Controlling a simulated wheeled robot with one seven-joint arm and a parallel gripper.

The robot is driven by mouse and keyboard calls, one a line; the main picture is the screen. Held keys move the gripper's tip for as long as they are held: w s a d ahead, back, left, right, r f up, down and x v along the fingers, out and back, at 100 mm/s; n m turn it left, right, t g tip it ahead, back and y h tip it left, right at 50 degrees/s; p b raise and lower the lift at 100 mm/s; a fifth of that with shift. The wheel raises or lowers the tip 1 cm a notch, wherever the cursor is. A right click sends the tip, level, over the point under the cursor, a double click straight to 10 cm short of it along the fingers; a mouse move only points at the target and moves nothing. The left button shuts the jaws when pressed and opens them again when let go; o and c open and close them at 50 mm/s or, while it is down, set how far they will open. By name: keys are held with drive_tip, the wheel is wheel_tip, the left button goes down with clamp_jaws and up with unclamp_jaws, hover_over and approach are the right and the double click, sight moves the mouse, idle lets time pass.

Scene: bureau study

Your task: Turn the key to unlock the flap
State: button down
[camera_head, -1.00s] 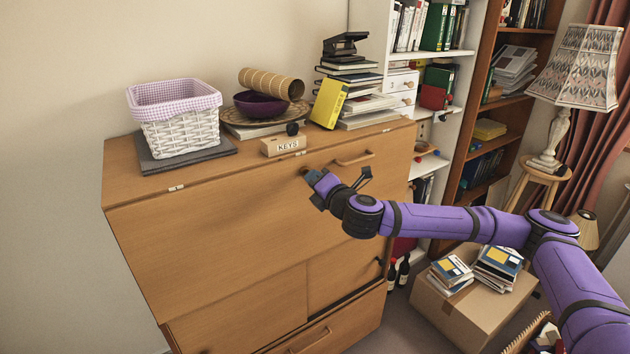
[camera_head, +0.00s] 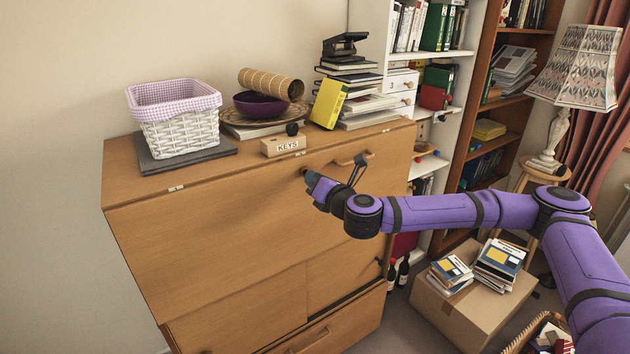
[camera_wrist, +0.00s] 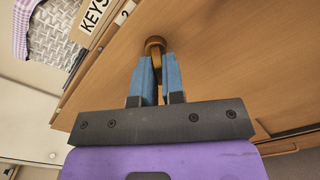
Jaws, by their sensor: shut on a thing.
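The bureau's wooden flap (camera_head: 210,220) is closed, flush with the front of the bureau. My gripper (camera_head: 309,178) reaches its upper front from the right. In the wrist view its blue fingertips (camera_wrist: 158,68) are close together, shut on the key. The key's bow or lock collar shows as a round brass-brown piece (camera_wrist: 155,45) just beyond the fingertips; the same small brown piece shows in the head view (camera_head: 303,171). The key's shaft is hidden by the fingers, so its exact angle cannot be told.
A wooden KEYS block (camera_head: 283,147) stands on the bureau top, with a white basket (camera_head: 180,135), a purple bowl (camera_head: 258,104) and stacked books (camera_head: 352,103). A flap handle (camera_head: 353,159) sits close to my wrist. A cardboard box (camera_head: 465,305) stands on the floor at right.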

drive_tip(key=shift+w+d+f, duration=0.1)
drive_tip(key=shift+w, duration=0.05)
drive_tip(key=shift+n, duration=1.8)
drive_tip(key=n, duration=0.2)
drive_tip(key=shift+d+n, duration=0.1)
drive_tip(key=shift+n, duration=0.2)
drive_tip(key=c, duration=1.3)
unclamp_jaws()
drive_tip(key=shift+w, duration=0.1)
drive_tip(key=shift+o, duration=0.6)
